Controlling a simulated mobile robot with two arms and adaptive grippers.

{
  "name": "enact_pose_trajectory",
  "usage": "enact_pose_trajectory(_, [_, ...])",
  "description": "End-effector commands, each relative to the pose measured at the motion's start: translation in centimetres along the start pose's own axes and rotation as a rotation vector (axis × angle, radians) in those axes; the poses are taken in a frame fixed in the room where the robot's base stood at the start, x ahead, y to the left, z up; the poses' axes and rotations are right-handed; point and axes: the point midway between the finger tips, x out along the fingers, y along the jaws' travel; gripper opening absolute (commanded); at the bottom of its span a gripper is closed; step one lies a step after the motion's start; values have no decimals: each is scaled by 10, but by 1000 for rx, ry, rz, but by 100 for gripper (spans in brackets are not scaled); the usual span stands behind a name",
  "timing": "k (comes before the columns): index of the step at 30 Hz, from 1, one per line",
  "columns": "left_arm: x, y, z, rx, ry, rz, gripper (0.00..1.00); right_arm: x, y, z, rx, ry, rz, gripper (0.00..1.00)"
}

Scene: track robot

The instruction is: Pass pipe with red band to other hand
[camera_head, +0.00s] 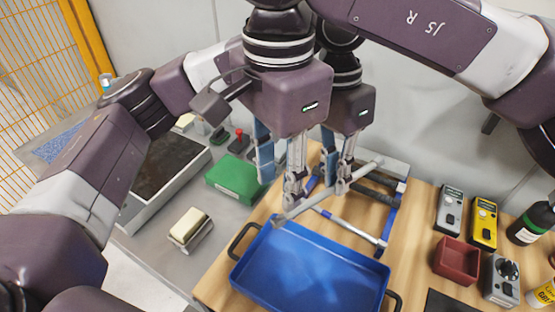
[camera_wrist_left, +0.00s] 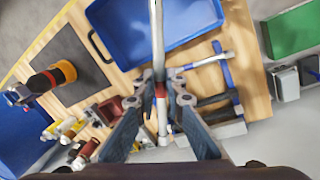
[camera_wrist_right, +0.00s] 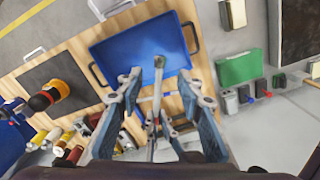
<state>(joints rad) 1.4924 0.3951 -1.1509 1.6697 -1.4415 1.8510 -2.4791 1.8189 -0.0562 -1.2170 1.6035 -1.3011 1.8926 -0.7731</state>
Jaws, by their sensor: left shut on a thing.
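The grey pipe (camera_head: 366,168) with the red band (camera_wrist_left: 160,90) is held level above the blue rack and the near tray. My left gripper (camera_head: 344,184) is shut on it; the band shows between its fingertips (camera_wrist_left: 160,78) in the left wrist view. My right gripper (camera_head: 294,196) is beside the left one, near the pipe's other end. In the right wrist view its fingers (camera_wrist_right: 160,82) are apart, with the pipe (camera_wrist_right: 157,100) running between them without visible grip. The band is hidden in the head view.
A blue tray (camera_head: 262,290) with black handles lies below. A blue rack (camera_head: 386,232) holding other pipes is behind it. A green box (camera_head: 236,176) stands left. Yellow and grey devices (camera_head: 483,222), a red bin (camera_head: 457,260) and a dark bottle (camera_head: 530,222) stand right.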

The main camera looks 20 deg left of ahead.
Motion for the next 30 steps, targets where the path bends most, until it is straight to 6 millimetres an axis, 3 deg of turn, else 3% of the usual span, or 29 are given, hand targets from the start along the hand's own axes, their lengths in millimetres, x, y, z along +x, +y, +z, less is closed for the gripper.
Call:
enact_pose_trajectory(6, [0, 0, 0, 0, 1, 0, 0, 44, 0, 0, 0, -4, 2, 34])
enact_pose_trajectory(13, [-1, 0, 0, 0, 1, 0, 0, 76, 0, 0, 1, -4, -1, 34])
enact_pose_trajectory(26, [0, 0, 0, 0, 1, 0, 0, 86, -1, 0, 1, -3, -3, 34])
enact_pose_trajectory(30, [0, 0, 0, 0, 1, 0, 0, 86, -1, 0, 1, -3, -3, 21])
